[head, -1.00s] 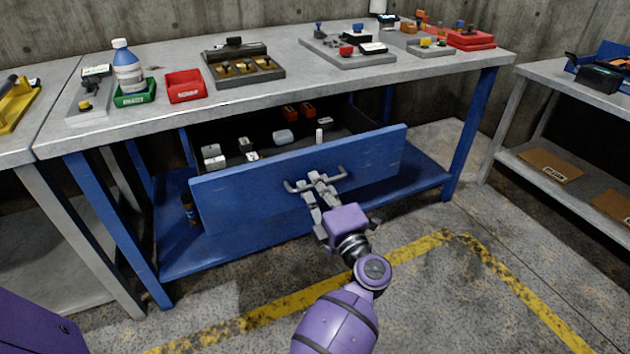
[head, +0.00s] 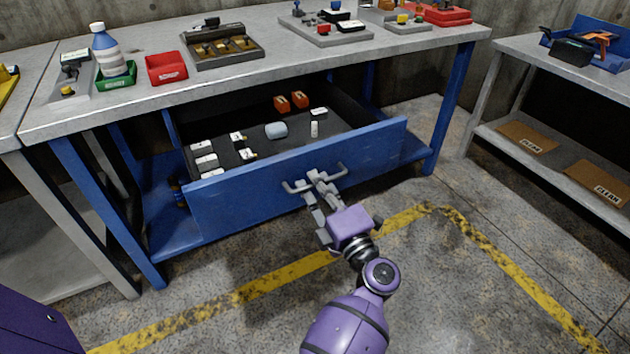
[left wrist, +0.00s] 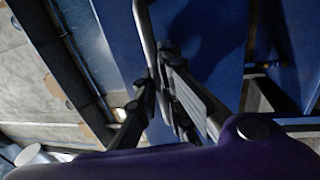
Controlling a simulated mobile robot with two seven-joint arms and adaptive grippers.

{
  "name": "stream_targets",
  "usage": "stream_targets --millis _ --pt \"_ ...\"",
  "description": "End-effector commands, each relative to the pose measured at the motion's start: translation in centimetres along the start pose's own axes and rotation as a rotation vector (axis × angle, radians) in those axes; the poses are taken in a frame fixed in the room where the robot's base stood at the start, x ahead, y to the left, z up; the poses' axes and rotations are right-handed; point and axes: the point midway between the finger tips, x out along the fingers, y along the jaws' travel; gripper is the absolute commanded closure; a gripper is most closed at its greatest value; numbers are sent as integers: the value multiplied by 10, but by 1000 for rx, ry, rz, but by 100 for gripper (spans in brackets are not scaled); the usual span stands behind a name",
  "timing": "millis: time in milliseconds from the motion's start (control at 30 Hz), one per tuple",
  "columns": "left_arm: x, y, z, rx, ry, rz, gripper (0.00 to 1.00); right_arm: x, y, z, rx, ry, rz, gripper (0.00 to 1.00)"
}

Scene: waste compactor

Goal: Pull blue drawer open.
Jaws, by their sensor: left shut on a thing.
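The blue drawer (head: 240,195) sits under the grey workbench top and stands well open, with its dark inside showing. Small white boxes, two orange items and a few other small things lie in it. A grey bar handle (head: 294,187) is fixed across its front. My left gripper (head: 318,181) is shut on the middle of this handle. In the left wrist view the fingers (left wrist: 160,75) close around the handle bar (left wrist: 142,28), partly hiding it. My right gripper is not in view.
The workbench top (head: 300,58) holds a bottle (head: 112,52), a green bin, a red bin (head: 166,68) and trays. A side table (head: 545,70) stands at the right. The floor (head: 450,290) with a yellow line is clear in front.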

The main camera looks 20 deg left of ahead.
Motion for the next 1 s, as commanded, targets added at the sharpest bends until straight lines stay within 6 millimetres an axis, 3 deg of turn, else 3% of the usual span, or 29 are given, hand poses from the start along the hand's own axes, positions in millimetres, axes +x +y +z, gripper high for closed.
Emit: stream_targets --millis 167,200,233,633,767,1000 --pt "0 0 0 0 0 0 100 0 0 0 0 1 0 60" --pt "0 0 0 0 0 0 87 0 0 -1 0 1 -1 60" --pt "0 0 0 0 0 0 83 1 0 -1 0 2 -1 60" --pt "-6 -1 0 0 0 -2 83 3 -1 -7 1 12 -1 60" --pt "-26 -1 0 0 -1 -4 83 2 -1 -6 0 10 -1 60" --pt "-78 -1 0 0 0 -4 83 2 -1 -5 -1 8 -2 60"
